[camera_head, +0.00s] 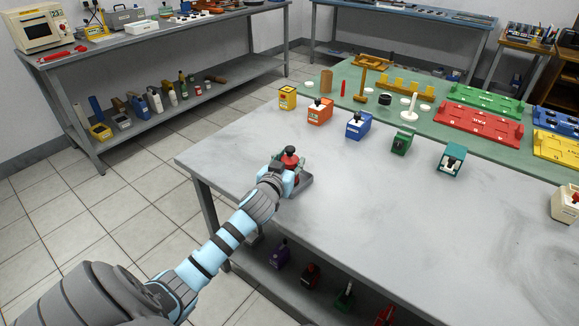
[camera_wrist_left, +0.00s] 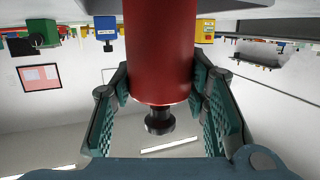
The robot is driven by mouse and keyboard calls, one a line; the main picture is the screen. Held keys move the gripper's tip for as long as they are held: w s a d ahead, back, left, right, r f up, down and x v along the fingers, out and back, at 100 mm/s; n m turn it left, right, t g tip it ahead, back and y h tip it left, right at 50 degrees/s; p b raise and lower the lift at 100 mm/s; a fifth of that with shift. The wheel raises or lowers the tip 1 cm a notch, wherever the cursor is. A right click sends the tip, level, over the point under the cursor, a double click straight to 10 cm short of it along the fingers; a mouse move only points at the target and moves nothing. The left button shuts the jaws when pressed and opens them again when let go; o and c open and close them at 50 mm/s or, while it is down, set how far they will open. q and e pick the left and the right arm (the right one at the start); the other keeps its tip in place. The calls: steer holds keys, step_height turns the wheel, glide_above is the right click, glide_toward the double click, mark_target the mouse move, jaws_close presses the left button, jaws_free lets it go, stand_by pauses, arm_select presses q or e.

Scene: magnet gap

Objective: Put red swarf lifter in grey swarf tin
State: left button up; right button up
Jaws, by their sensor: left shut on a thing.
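The red swarf lifter (camera_head: 290,160) has a black knob on top and stands upright at the left end of the grey table. My left gripper (camera_head: 286,169) is shut around it. In the left wrist view, which is upside down, the red cylinder (camera_wrist_left: 162,50) sits between the two fingers (camera_wrist_left: 160,88), with its black knob (camera_wrist_left: 159,120) below. A low grey thing, likely the grey swarf tin (camera_head: 305,182), shows beside and under the gripper, partly hidden. I cannot tell whether the lifter's lower end is inside it. My right gripper is not in view.
A row of small coloured boxes, including a yellow box (camera_head: 287,98), an orange box (camera_head: 319,111) and a blue box (camera_head: 358,126), stands along the table's far edge. A cream box (camera_head: 565,203) stands at the right. The middle of the grey table (camera_head: 400,220) is clear.

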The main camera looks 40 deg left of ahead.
arm_select(q)
steer(key=o, duration=1.4)
steer(key=p+v, duration=0.2)
steer(key=v, duration=1)
steer(key=shift+p, duration=0.35)
